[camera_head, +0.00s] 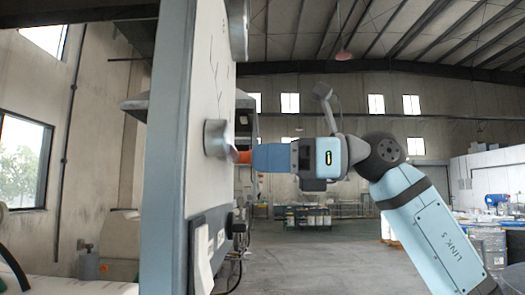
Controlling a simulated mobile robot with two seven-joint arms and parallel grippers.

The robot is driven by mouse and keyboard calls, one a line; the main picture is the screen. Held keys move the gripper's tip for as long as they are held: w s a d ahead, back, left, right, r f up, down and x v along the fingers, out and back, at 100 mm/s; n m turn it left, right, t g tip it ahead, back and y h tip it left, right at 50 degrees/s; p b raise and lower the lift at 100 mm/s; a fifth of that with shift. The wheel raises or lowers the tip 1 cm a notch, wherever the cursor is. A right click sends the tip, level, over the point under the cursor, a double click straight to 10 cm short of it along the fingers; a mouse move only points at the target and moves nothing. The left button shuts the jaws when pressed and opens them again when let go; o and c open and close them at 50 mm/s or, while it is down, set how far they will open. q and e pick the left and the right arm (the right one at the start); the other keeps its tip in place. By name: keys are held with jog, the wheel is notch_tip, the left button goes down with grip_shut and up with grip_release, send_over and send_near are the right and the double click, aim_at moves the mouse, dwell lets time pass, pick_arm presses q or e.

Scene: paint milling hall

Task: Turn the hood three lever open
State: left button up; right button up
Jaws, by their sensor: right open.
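A pale upright panel (205,85) stands close on the left, seen almost edge-on. A round grey metal knob or lever hub (216,138) sticks out of its face at mid height. I cannot tell whether this is the hood three lever. My right gripper (247,157) comes from the right, level with the hub, its jaws open and pointing at the panel. A small orange piece (243,157) shows between the hub and the blue jaws; I cannot tell whether it belongs to the lever or the gripper, nor whether they touch. My left gripper is out of view.
A grey hood (136,106) shows behind at left. The hall floor (325,255) is open; drums (488,240) stand far right.

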jog(key=shift+a, duration=0.45)
jog(key=shift+c, duration=0.5)
grip_shut()
jog(key=shift+d+r, duration=0.1)
